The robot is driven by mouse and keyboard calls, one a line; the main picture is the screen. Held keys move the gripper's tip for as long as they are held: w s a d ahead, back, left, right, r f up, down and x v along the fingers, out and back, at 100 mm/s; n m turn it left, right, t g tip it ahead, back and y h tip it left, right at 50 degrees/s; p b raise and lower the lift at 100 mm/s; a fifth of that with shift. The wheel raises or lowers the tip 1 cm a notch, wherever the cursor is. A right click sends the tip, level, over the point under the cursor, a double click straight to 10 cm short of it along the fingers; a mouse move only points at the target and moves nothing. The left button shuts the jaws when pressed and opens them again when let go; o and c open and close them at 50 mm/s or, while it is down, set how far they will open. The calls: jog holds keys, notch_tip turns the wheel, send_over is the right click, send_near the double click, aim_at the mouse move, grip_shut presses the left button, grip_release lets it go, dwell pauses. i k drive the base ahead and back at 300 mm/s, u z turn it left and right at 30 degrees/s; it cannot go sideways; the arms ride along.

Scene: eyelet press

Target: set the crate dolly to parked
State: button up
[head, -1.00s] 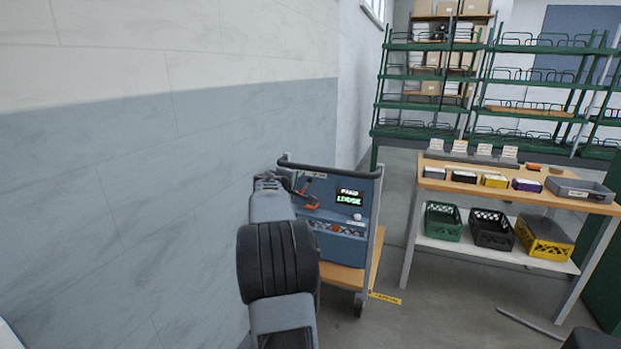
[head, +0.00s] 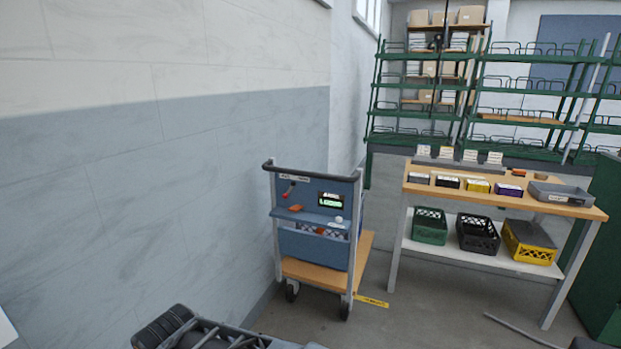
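The crate dolly (head: 315,250) stands against the wall, left of centre, with a dark push handle, a blue panel, a wooden deck and castors. Its panel carries a small red-tipped lever (head: 289,189), an orange piece (head: 296,208) on the ledge and a white knob (head: 338,219). A black display (head: 331,200) shows a white line above a green line; the green word looks like "LOOSE" but is too small to be sure. Part of my arm shows at the bottom edge, apart from the dolly. My gripper cannot be made out.
A wooden-topped bench (head: 505,196) with small boxes and a grey tray stands to the right, crates on its lower shelf. Green racks (head: 420,95) stand behind. A yellow floor label (head: 371,301) lies beside the dolly.

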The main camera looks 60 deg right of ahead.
aim_at(323, 197)
jog(key=z, duration=1.4)
jog(key=i, duration=0.6)
jog(key=u, duration=0.2)
